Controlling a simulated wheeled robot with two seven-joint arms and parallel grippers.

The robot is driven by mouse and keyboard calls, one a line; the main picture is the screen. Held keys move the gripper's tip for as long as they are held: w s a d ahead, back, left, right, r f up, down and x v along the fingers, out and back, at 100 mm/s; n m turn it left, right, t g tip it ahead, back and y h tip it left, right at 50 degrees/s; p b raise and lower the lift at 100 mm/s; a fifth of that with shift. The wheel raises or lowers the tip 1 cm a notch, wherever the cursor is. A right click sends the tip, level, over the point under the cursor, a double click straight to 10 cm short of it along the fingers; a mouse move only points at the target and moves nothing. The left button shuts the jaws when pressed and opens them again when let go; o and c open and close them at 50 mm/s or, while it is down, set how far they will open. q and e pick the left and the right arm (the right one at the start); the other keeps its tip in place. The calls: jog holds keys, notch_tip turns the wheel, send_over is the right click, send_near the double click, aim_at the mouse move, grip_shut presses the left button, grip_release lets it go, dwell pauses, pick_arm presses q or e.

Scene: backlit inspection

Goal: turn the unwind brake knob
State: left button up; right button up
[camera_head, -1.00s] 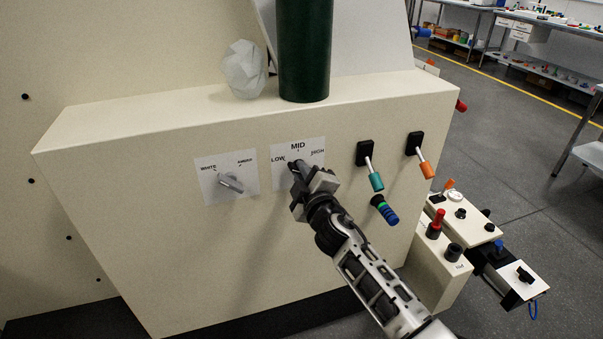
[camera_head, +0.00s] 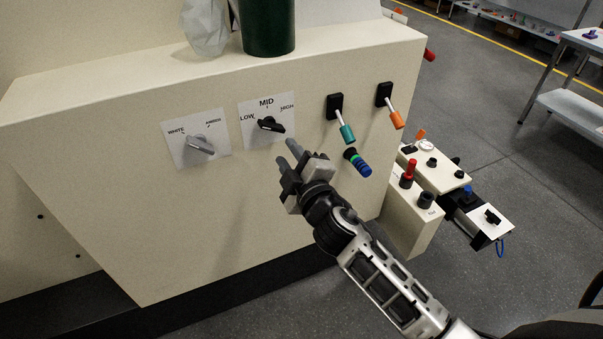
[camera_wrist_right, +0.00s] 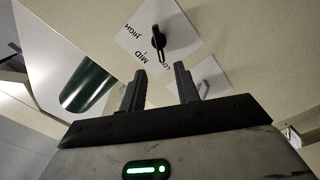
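The black knob (camera_head: 270,124) sits on a white plate (camera_head: 254,137) marked LOW, MID and HIGH on the front of the cream cabinet. Its bar lies slanted, one end toward LOW. My right gripper (camera_head: 287,153) is just below and in front of the knob, its two fingers apart with nothing between them. In the right wrist view the knob (camera_wrist_right: 158,40) shows beyond the open fingers of the right gripper (camera_wrist_right: 160,69), and no contact shows. My left gripper is not in view.
A silver knob (camera_head: 200,145) marked WHITE sits left. Teal (camera_head: 347,133) and orange (camera_head: 396,119) levers and a blue-banded handle (camera_head: 357,162) are right. A dark green cylinder (camera_head: 268,27) and a pale faceted object (camera_head: 206,25) stand on the cabinet top. Small control boxes (camera_head: 410,225) stand lower right.

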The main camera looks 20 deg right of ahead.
jog(key=s, duration=0.6)
jog(key=shift+d, duration=0.15)
